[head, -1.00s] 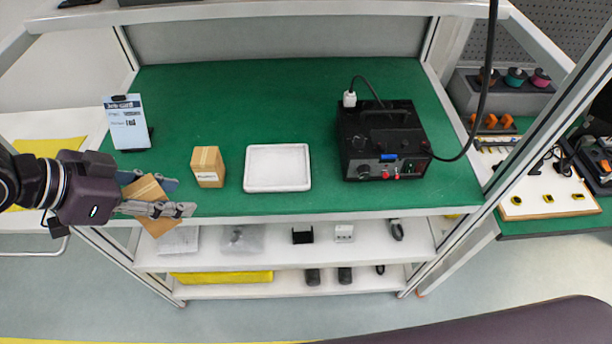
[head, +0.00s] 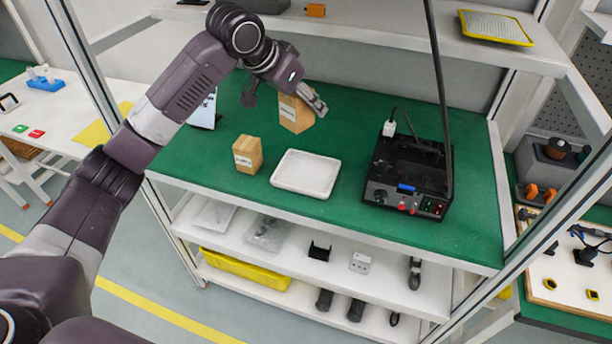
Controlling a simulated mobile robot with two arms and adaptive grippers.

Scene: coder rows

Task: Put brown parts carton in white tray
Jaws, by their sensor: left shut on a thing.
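My left gripper (head: 310,100) is shut on a brown carton (head: 293,115) with a pale label. The held carton is slightly tilted and appears above the green bench top, behind the tray in the picture. The white tray (head: 282,184) is shallow and empty, and lies flat near the front of the bench. A second brown carton (head: 247,154) with a white label stands on the bench just left of the tray. My right gripper is not in view.
A black power unit (head: 408,178) with a cable stands right of the tray. A card stand (head: 204,112) is partly hidden behind my left arm. An upper shelf (head: 395,35) crosses above the back of the bench. Green bench top (head: 350,125) is clear behind the tray.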

